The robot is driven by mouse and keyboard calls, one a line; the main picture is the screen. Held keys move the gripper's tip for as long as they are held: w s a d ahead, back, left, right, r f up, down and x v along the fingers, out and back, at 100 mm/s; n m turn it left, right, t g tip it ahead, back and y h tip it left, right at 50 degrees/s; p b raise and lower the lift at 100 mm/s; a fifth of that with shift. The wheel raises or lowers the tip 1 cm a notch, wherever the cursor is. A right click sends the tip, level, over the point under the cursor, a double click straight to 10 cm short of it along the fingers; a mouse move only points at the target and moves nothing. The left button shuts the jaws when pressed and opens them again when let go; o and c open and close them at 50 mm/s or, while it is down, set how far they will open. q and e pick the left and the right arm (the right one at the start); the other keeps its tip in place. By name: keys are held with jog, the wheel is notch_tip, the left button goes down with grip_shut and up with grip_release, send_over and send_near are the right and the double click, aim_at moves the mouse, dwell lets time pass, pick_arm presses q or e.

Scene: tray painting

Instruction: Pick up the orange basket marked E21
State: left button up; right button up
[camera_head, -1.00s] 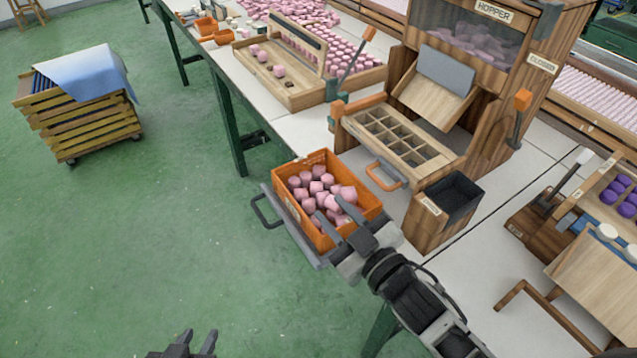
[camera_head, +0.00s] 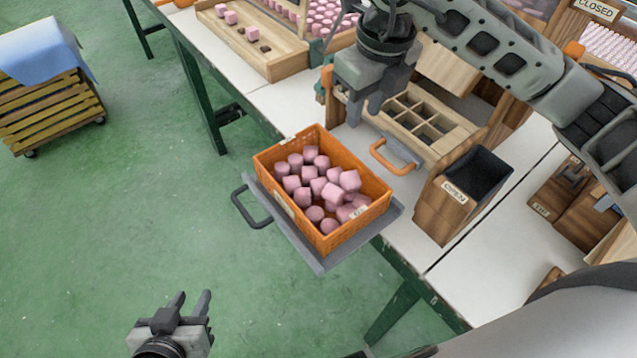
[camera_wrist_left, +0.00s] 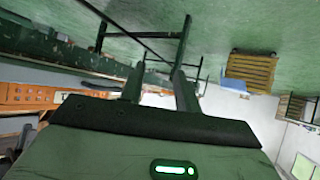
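The orange basket (camera_head: 286,213) is full of pink pieces and sits on a grey holder with a side handle (camera_head: 258,209) at the table's front edge. Its small white label (camera_head: 358,212) is too small to read. My left gripper (camera_head: 190,301) is open and empty, low over the floor, in front of the basket and apart from it. Its spread fingers show in the left wrist view (camera_wrist_left: 158,88), where an orange perforated wall (camera_wrist_left: 28,95) is at the left edge. My right gripper (camera_head: 364,108) hangs behind the basket, fingers apart, near the wooden compartment tray (camera_head: 452,140).
A wooden bin (camera_head: 443,207) with a dark inside stands right of the basket. An orange handle (camera_head: 390,160) sticks out from the compartment tray. A slatted crate stack (camera_head: 50,110) under a blue cloth stands on the floor at left. The green floor before the basket is clear.

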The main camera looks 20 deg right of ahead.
send_over(351, 154)
jog(key=s, duration=0.1)
notch_tip(351, 154, down, 8)
jog(key=shift+w+f+p, duration=0.25)
jog(key=shift+f+p, duration=0.05)
jog(key=shift+f, duration=1)
jog(key=shift+w+f+p, duration=0.25)
jog(key=shift+f, duration=1.05)
jog(key=shift+r, duration=0.1)
grip_shut()
